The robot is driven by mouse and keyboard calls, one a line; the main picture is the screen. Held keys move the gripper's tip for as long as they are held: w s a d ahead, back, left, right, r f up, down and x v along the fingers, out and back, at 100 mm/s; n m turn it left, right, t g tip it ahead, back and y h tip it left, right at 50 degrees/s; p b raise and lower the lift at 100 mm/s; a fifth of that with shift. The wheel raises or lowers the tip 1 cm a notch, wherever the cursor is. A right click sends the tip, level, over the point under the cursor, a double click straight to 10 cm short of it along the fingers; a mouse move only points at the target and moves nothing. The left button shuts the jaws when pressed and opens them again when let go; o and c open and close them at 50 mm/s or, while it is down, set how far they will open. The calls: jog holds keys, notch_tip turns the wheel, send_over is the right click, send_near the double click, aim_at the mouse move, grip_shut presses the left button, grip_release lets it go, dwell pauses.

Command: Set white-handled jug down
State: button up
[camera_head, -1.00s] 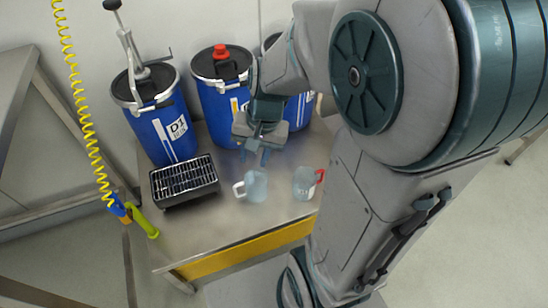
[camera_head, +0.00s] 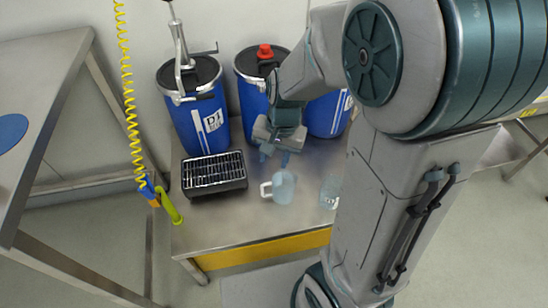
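The white-handled jug (camera_head: 284,188) is a clear, bluish jug with its white handle pointing left. It appears to stand upright on the steel table (camera_head: 235,222), near the front edge. My gripper (camera_head: 275,157) is just behind and above it in the picture, its two fingers pointing down and spread apart with nothing between them. I see no contact between the fingers and the jug. A second clear jug (camera_head: 330,192) stands to the right, partly hidden by my arm; its handle is out of sight.
A black rack with a metal grid (camera_head: 214,173) stands left of the jug. Blue drums (camera_head: 203,118) line the back, one with a red cap (camera_head: 265,52). A yellow coiled hose (camera_head: 129,90) hangs at the left, by a green handle (camera_head: 171,207). Table between rack and front edge is clear.

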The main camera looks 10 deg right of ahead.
aim_at(261, 185)
jog(key=w+a+f+m, duration=0.1)
jog(key=w+f+m, duration=0.1)
jog(key=f, duration=0.2)
jog(key=w+a+f+m+h, duration=0.1)
jog(key=w+f, duration=0.1)
jog(key=f, duration=0.2)
jog(key=w+a+f+m, duration=0.1)
jog(key=w+f+m, duration=0.1)
jog(key=f, duration=0.2)
jog(key=shift+w+m, duration=0.25)
jog(key=shift+m, duration=0.05)
notch_tip(261, 185, down, 9)
jog(key=b, duration=0.3)
jog(key=shift+r, duration=0.1)
jog(key=f+b, duration=0.2)
jog(key=f, duration=0.1)
jog(key=f+b, duration=0.1)
jog(key=f, duration=0.1)
jog(key=shift+d, duration=0.25)
grip_shut()
